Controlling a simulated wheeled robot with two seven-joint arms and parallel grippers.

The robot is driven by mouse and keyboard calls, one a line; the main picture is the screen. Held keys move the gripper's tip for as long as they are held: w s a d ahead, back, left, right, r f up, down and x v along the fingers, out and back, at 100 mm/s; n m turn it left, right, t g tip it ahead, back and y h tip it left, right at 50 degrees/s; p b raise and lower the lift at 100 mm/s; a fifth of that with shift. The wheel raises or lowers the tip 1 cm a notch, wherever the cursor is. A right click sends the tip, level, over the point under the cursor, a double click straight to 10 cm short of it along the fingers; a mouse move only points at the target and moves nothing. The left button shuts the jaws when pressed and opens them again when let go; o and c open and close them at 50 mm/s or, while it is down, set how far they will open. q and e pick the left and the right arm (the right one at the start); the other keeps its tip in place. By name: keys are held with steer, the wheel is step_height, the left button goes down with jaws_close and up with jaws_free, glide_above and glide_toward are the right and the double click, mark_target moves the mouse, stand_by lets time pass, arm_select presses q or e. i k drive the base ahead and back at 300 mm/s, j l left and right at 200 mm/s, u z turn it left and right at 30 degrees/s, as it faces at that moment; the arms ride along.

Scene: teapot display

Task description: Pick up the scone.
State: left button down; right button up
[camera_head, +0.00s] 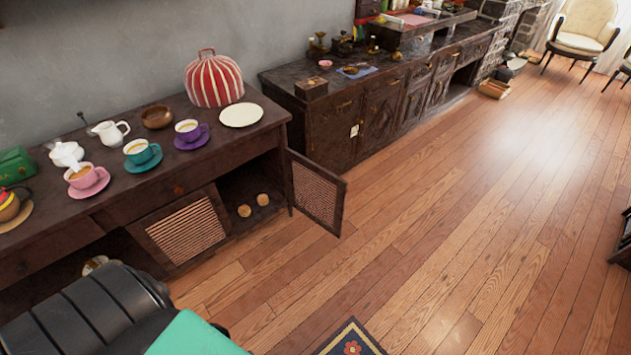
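Two small round tan pieces (244,210) and (263,199) rest low in the open cabinet compartment under the left counter. They look scone-like, but they are too small to tell for sure. A white plate (241,114) lies empty on the counter top, at its right end. The cabinet's woven-panel door (318,190) stands swung open to the right of the compartment. Neither of my grippers shows in this view.
Cups on pink (90,184), teal (143,160) and purple (191,139) saucers stand on the counter (110,203). A red-striped cosy (213,82) stands behind the plate. A black ribbed seat-like object (85,312) fills the lower left. The wooden floor (430,230) is mostly clear.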

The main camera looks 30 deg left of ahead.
mark_target(262, 199)
steer(key=i+u, duration=0.1)
steer(key=u, duration=0.4)
steer(key=i+l+u, duration=0.1)
steer(key=u, duration=0.35)
steer(key=i+l+u, duration=0.1)
steer(key=u, duration=0.4)
steer(key=i+l+u, duration=0.1)
steer(key=u, duration=0.35)
steer(key=l+u, duration=0.25)
steer(key=u, duration=0.25)
steer(key=i+l+u, duration=0.1)
steer(key=l+u, duration=0.15)
steer(key=l, duration=0.55)
steer(key=l+u, duration=0.2)
steer(key=l, duration=0.55)
steer(key=l+u, duration=0.25)
steer(key=l, duration=0.55)
steer(key=k+l+u, duration=0.2)
steer(key=l, duration=0.6)
steer(key=k+l, duration=0.4)
steer(key=l, duration=0.1)
